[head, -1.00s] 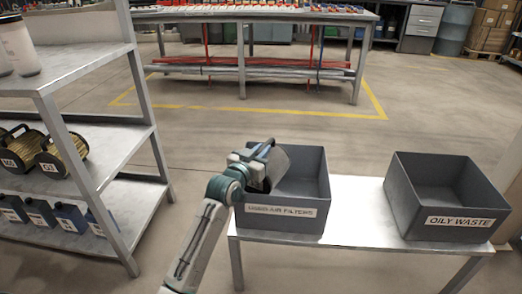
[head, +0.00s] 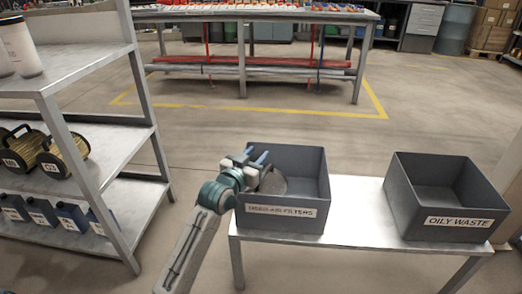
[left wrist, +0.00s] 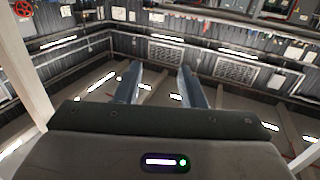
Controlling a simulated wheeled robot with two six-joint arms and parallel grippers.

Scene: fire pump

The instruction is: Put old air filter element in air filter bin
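The air filter bin, a dark grey open box labelled USED AIR FILTERS (head: 312,190), stands on the left part of a low metal table. The old air filter element (head: 273,183), a grey rounded piece, shows inside the bin near its left wall, partly hidden by my gripper and the front wall. My left gripper (head: 258,157) is over the bin's left side, its two blue fingers pointing up and apart. In the left wrist view the fingers (left wrist: 158,88) are spread with nothing between them. My right gripper is not in view.
A second grey bin labelled OILY WASTE (head: 447,195) stands to the right on the metal table (head: 365,215), with bare tabletop between. A shelf rack (head: 95,70) with canisters and filters stands at the left. A workbench (head: 250,14) is at the back.

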